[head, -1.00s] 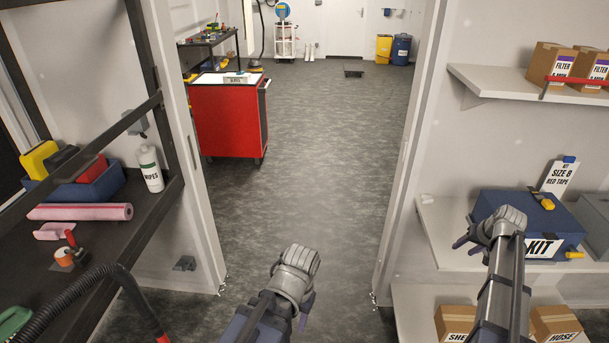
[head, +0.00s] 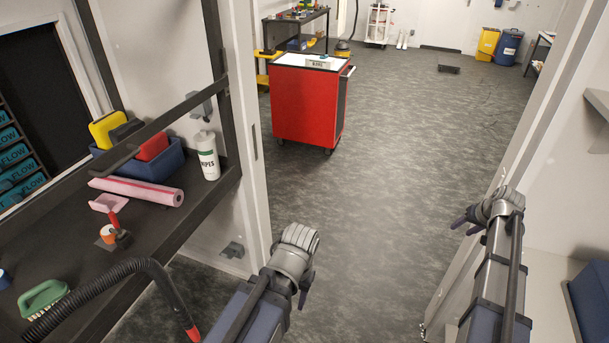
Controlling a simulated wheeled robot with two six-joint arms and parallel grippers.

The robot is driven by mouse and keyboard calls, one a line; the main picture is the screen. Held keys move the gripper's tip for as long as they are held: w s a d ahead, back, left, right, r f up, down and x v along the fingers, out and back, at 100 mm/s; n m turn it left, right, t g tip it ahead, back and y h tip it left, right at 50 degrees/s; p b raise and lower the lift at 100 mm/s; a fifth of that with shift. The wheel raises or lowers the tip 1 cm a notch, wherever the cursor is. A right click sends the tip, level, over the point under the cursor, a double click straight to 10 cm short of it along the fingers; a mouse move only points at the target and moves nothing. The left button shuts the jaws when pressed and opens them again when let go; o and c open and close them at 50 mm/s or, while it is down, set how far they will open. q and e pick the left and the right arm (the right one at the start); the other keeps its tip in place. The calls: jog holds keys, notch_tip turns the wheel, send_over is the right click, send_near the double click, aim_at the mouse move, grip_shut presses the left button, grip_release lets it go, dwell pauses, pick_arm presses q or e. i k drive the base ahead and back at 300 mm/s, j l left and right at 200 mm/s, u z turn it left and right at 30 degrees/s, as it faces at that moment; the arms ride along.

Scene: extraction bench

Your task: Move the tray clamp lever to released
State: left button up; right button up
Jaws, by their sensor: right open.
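I cannot make out a tray clamp or its lever for certain in the head view. A small red-handled tool (head: 117,228) stands on the dark bench at the left, beside an orange roll (head: 107,234); I cannot tell what it is. My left gripper (head: 303,262) is low in the middle of the view, over the floor and right of the bench, with nothing seen in it; its jaws do not show clearly. My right gripper (head: 488,210) is open at the right, in front of the door frame, touching nothing that I can see.
The dark bench (head: 150,222) also holds a blue bin (head: 165,163), a pink roll (head: 140,191), a wipes bottle (head: 207,157), a green brush (head: 42,299) and a black hose (head: 120,272). A red cart (head: 300,105) stands beyond the doorway. The floor (head: 400,150) there is mostly clear.

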aim_at(120, 233)
jog(key=i+l+u, duration=0.1)
jog(key=u, duration=0.3)
jog(key=i+l+u, duration=0.15)
jog(key=u, duration=0.2)
jog(key=i+l+u, duration=0.15)
jog(key=u, duration=0.25)
jog(key=i+l+u, duration=0.1)
jog(key=u, duration=0.3)
jog(key=l, duration=0.1)
